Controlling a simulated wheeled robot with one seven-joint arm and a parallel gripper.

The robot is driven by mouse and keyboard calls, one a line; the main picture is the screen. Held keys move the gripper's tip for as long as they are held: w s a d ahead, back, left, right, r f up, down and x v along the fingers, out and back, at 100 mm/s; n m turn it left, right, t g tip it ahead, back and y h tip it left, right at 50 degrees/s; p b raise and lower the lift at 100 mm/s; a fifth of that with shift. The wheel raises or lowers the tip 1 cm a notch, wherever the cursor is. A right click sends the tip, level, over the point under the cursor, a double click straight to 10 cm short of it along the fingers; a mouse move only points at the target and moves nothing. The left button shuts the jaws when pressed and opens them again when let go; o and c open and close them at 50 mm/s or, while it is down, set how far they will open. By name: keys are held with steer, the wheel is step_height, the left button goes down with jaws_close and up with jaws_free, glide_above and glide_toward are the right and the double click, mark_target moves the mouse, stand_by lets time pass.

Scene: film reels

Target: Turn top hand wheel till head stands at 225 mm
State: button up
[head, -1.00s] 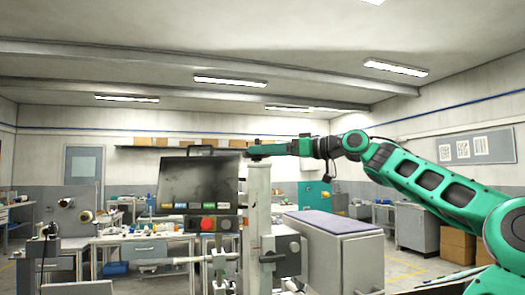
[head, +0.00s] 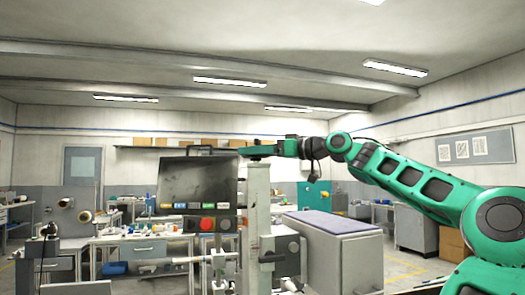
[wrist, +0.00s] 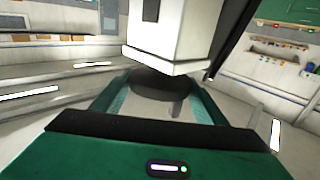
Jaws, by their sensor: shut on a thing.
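The top hand wheel is a dark round knob (wrist: 158,84) at the end of the white machine column (head: 258,215). In the wrist view it sits between the two teal fingers of my gripper (wrist: 163,98). My gripper is shut on it. In the head view my gripper (head: 268,149) reaches in from the right at the column top, and the wheel is mostly hidden there. A grey block (head: 287,247), seemingly the machine's head, is on the column's lower right. No height scale or reading can be made out.
A dark screen (head: 198,180) with a red button (head: 207,224) stands just left of the column. A grey cabinet with a purple top (head: 335,222) stands behind to the right. Workbenches line the back.

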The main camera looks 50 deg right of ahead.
steer(key=shift+m+h, duration=0.5)
steer(key=shift+h, duration=0.2)
steer(key=shift+d+m+h, duration=0.15)
steer(key=shift+m+h, duration=1.45)
steer(key=shift+h, duration=1)
steer(key=shift+m+g+h, duration=0.45)
steer(key=shift+m+h, duration=0.6)
steer(key=shift+h, duration=0.5)
steer(key=shift+m+g+h, duration=0.45)
steer(key=shift+m+h, duration=0.6)
steer(key=shift+h, duration=0.5)
steer(key=shift+m+g+h, duration=0.3)
steer(key=shift+h, duration=0.1)
steer(key=shift+s, duration=0.1)
steer(key=o, duration=1.1)
steer(key=shift+d, duration=0.15)
steer(key=shift+c, duration=0.2)
steer(key=shift+a, duration=0.2)
steer(key=shift+w, duration=0.2)
steer(key=shift+y, duration=0.4)
